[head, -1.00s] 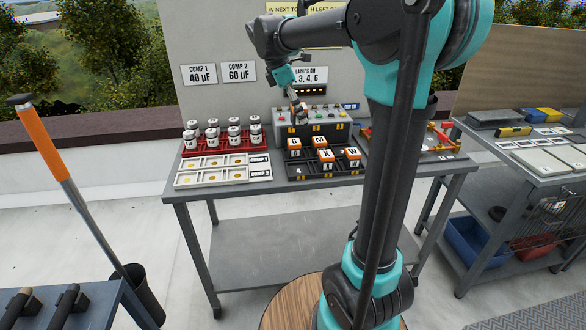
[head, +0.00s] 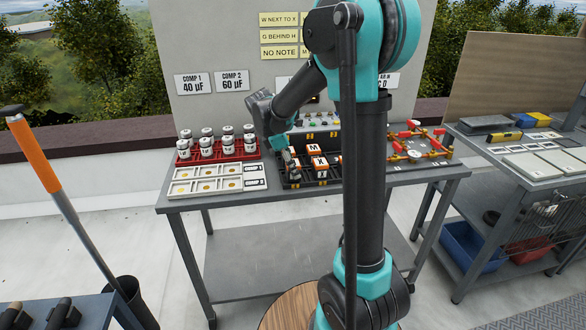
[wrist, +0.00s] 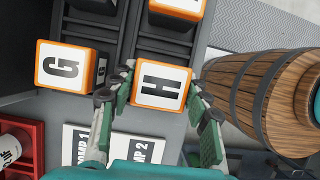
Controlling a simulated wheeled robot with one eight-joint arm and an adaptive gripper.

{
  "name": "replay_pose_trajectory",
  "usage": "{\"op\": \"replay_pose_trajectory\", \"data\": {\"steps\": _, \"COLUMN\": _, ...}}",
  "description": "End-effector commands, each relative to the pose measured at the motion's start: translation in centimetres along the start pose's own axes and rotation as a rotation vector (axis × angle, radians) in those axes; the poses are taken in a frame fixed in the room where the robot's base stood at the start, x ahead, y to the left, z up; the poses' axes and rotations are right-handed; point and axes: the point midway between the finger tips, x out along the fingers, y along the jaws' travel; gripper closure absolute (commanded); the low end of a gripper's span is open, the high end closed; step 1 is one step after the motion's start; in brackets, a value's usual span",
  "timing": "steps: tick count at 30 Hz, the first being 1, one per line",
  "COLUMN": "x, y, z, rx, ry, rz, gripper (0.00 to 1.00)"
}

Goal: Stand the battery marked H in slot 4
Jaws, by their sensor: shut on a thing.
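The battery marked H (wrist: 161,86), white-topped with orange edges, is between my gripper's two fingers (wrist: 161,92) in the wrist view. My gripper is shut on it. In the head view my gripper (head: 289,158) is over the left part of the black battery tray (head: 325,179), and the H battery cannot be made out there. The battery marked G (wrist: 66,69) stands left of H in the wrist view. Batteries marked M (head: 315,149) and X (head: 319,162) stand in the tray. Slot numbers cannot be read, nor whether H touches the tray floor.
A red rack of white capacitors (head: 217,153) and pale trays with coin-like discs (head: 208,184) lie left of the battery tray. A board with red and yellow parts (head: 415,146) is to the right. Note cards (head: 279,37) hang behind.

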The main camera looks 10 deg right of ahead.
Motion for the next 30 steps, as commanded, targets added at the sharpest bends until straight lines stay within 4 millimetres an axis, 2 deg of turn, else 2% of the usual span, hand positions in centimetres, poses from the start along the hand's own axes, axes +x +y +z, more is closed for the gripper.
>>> {"op": "replay_pose_trajectory", "data": {"steps": 12, "x": 0.63, "y": -0.02, "z": -0.25, "rx": 0.0, "ry": 0.0, "rz": 0.0, "gripper": 0.94}}
{"op": "replay_pose_trajectory", "data": {"steps": 13, "x": 0.67, "y": -0.01, "z": -0.28, "rx": 0.0, "ry": 0.0, "rz": 0.0, "gripper": 0.51}}
{"op": "replay_pose_trajectory", "data": {"steps": 18, "x": 0.63, "y": -0.02, "z": -0.26, "rx": 0.0, "ry": 0.0, "rz": 0.0, "gripper": 0.32}}
{"op": "replay_pose_trajectory", "data": {"steps": 26, "x": 0.61, "y": -0.02, "z": -0.25, "rx": 0.0, "ry": 0.0, "rz": 0.0, "gripper": 0.32}}
{"op": "replay_pose_trajectory", "data": {"steps": 30, "x": -0.02, "y": -0.04, "z": -0.16, "rx": -0.001, "ry": 0.0, "rz": 0.0, "gripper": 0.32}}
